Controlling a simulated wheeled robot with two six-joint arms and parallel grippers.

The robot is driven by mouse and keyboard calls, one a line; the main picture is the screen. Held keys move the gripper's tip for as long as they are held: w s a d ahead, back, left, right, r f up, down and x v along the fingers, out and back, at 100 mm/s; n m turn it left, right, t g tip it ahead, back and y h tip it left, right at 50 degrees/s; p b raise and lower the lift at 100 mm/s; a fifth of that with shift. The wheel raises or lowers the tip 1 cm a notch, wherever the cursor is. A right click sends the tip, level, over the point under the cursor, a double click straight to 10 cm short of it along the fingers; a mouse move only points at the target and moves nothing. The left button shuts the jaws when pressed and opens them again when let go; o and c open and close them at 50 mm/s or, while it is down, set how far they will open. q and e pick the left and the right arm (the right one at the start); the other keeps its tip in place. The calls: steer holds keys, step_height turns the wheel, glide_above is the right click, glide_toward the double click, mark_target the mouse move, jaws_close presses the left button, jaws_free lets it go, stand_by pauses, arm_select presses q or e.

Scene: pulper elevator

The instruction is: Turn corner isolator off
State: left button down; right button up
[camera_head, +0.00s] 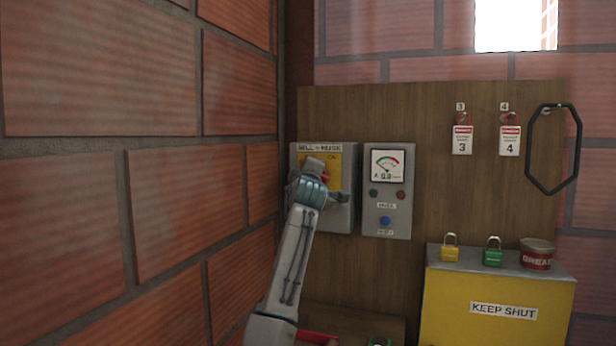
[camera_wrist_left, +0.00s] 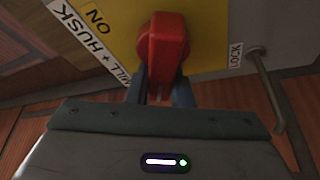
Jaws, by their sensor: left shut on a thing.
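The corner isolator is a grey box (camera_head: 340,217) with a yellow plate, on the board by the brick corner. Its label strip reads "MILL + HUSK", partly cut off or hidden in the wrist view. A red rotary handle (camera_wrist_left: 163,45) sits on the yellow plate (camera_wrist_left: 208,30), with "ON" and "LOCK" labels near it. Only a bit of the red handle (camera_head: 325,178) shows in the head view, behind my gripper. My left gripper (camera_wrist_left: 161,88) is shut on the red handle, a finger on each side. It covers part of the isolator's front in the head view. My right gripper is not in view.
A grey meter panel (camera_head: 387,218) with a blue button stands right of the isolator. Tags 3 (camera_head: 462,140) and 4 (camera_head: 509,141) hang above. A yellow box (camera_head: 448,308) bears two padlocks and a grease tin (camera_head: 537,258). A brick wall (camera_head: 180,200) is close on the left.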

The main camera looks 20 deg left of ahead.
arm_select(q)
steer(key=n, duration=0.1)
steer(key=n+g, duration=0.1)
steer(key=shift+f+n, duration=0.25)
steer(key=shift+n, duration=0.05)
steer(key=shift+a+f+n+g, duration=0.15)
steer(key=shift+n+g, duration=0.1)
steer(key=shift+n, duration=0.35)
steer(key=shift+d+f+n+g, duration=0.1)
steer(key=shift+n+g, duration=0.15)
steer(key=shift+n, duration=0.35)
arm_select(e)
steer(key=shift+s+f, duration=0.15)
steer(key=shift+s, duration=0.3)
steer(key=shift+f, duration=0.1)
arm_select(q)
steer(key=c, duration=1.3)
jaws_free()
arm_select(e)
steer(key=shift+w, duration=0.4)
